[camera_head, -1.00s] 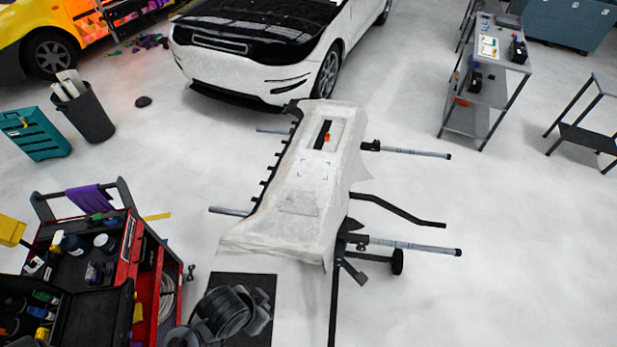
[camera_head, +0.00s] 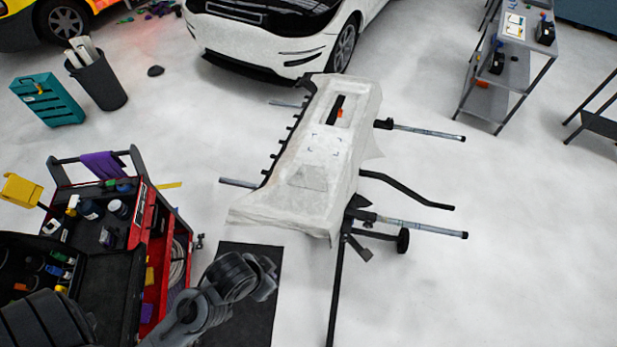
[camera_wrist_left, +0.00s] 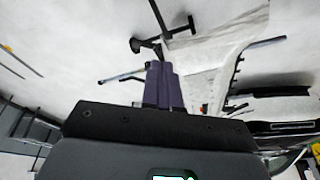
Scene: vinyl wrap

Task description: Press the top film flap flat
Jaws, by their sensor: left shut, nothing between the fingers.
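A long panel covered in white film (camera_head: 345,155) lies on a dark stand in the head view. The film hangs loose past its near edge and its right side. A slot with an orange piece (camera_head: 343,113) is at its far end, and a faint grey patch (camera_head: 308,178) is nearer. I cannot tell which part is the top flap. The film also shows in the left wrist view (camera_wrist_left: 222,48), beyond my left gripper (camera_wrist_left: 163,68), whose purple fingers are together and empty. The fingers appear apart from the film. My right gripper is not in view.
The stand's bars (camera_head: 425,227) stick out right of the panel. A red tool cart (camera_head: 155,265) is at the lower left, beside a black mat (camera_head: 250,310). A white car (camera_head: 270,40) stands behind the panel.

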